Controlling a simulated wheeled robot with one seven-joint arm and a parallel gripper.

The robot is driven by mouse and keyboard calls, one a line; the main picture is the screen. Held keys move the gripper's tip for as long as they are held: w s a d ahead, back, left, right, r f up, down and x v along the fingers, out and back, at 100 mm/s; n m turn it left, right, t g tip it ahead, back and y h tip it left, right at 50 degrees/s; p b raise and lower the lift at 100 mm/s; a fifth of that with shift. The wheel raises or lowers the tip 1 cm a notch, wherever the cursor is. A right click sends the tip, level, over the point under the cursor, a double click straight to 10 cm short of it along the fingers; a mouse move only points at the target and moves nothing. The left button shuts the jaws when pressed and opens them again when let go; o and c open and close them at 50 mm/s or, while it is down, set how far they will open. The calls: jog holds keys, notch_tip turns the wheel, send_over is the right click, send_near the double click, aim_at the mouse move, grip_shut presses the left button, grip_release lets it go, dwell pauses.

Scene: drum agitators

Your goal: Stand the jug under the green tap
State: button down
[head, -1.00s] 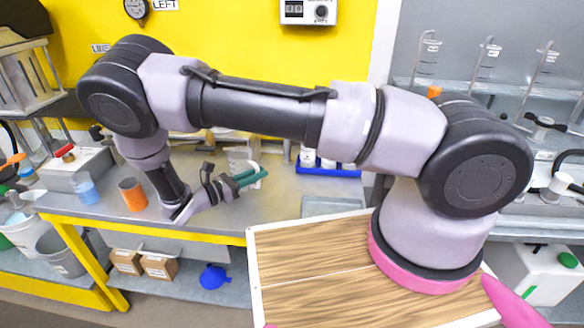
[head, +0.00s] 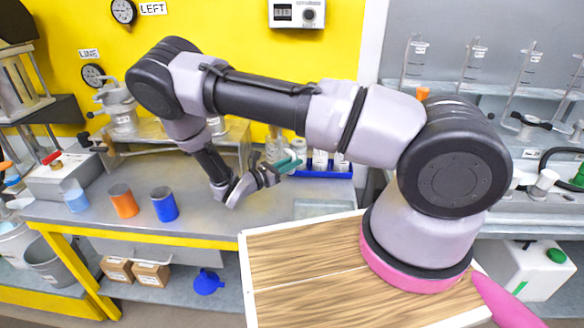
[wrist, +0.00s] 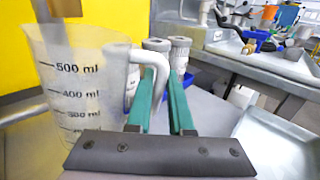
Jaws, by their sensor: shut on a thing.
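The clear jug (wrist: 75,85) with black ml marks stands upright on the left of the wrist view. Its pale handle (wrist: 152,62) lies at the green fingers of my gripper (wrist: 165,85), which is shut on it. The jug (head: 273,148) shows there only as a faint clear shape behind the fingers. Whether its base touches the bench is hidden. I cannot make out a green tap for certain.
A blue cup (head: 164,204), an orange cup (head: 123,200) and a pale blue beaker (head: 76,200) stand on the bench at left. A blue rack (head: 325,172) with white bottles is right of my gripper. A steel drum (head: 119,108) stands on a shelf behind.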

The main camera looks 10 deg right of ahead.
jog(key=shift+a+f, duration=0.1)
jog(key=shift+f, duration=0.85)
jog(key=shift+f, duration=0.2)
jog(key=c, duration=0.9)
grip_release()
jog(key=shift+o, duration=0.2)
jog(key=shift+r, duration=0.2)
jog(key=v, duration=1.2)
